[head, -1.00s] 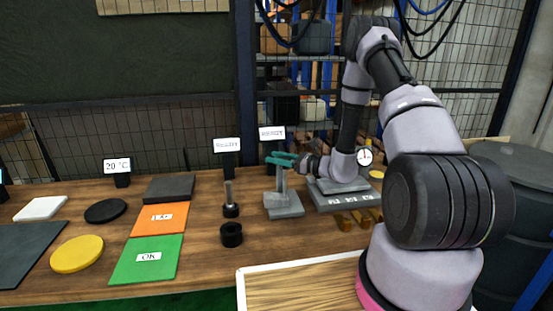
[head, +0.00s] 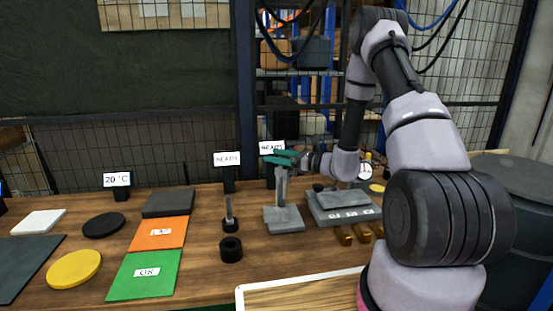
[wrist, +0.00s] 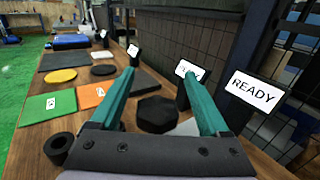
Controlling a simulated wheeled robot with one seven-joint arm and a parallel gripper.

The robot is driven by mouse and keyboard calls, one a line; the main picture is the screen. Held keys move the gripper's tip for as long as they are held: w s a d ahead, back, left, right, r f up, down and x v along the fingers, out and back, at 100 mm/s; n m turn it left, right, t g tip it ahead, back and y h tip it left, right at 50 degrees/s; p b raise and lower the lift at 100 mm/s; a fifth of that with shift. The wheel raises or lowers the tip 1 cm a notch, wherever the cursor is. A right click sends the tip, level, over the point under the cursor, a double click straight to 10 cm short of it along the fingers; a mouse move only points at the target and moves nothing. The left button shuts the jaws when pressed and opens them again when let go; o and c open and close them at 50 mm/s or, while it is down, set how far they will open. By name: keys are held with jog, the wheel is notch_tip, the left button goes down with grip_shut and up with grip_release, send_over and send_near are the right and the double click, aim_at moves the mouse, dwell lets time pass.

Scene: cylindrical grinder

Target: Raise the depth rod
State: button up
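A grey stand with a flat base (head: 290,222) and a thin upright (head: 282,188) is on the bench in the head view. The upright may be the depth rod; its top is hidden by my gripper (head: 281,157). My gripper has teal fingers and is over the top of the upright. In the wrist view the fingers of my gripper (wrist: 160,75) are spread. A dark, many-sided knob-like piece (wrist: 156,113) shows between them, with gaps at both sides. I cannot tell whether it belongs to the rod.
A black ring (head: 231,249) and a short rod in a dark collar (head: 230,222) stand left of the stand. A grey block with a dial gauge (head: 343,205) stands at its right. READY signs (head: 227,159) are behind. Orange (head: 158,234) and green (head: 145,275) mats lie left.

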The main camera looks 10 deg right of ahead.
jog(key=shift+s+f, duration=0.1)
jog(key=v, duration=1)
jog(key=shift+s+d, duration=0.2)
jog(key=shift+d, duration=0.15)
jog(key=s+a+r+n+g+h, duration=0.2)
jog(key=s+a+r+n+g, duration=0.25)
jog(key=s+r+n, duration=0.25)
jog(key=s+a+r+n+g+h, duration=0.2)
jog(key=s+a+r+n+g, duration=0.1)
jog(key=s+r+n+g, duration=0.3)
jog(key=s+d+r+n+t+h, duration=0.7)
jog(key=s+r+h, duration=0.2)
jog(key=s+r, duration=0.3)
jog(key=shift+r+n+t, duration=0.3)
jog(key=shift+r+t, duration=0.05)
jog(key=shift+r, duration=0.2)
